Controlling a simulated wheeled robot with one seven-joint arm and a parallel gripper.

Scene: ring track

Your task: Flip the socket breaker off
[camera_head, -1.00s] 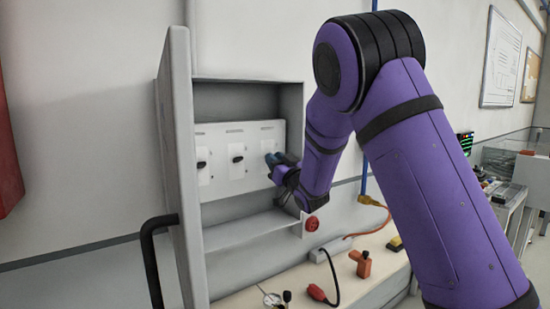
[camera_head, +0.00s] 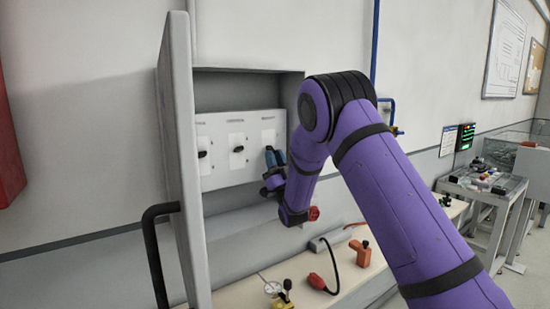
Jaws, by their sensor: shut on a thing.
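The grey electrical cabinet (camera_head: 296,92) stands open on the wall with a white breaker panel (camera_head: 218,178) inside. The left breaker (camera_head: 203,140) and middle breaker (camera_head: 237,138) each show a black switch lever. The right breaker (camera_head: 267,126) shows its upper plate, while its lever is hidden by my gripper. My gripper (camera_head: 271,152) is at the right breaker, its blue fingers pointing up from below, shut on the lever there. The labels are too small to read, so I cannot tell which breaker is the socket one.
The open cabinet door (camera_head: 178,160) with a black handle (camera_head: 150,235) stands at the left. The bench (camera_head: 340,283) below holds an orange tool (camera_head: 361,252) and a red plug (camera_head: 317,281).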

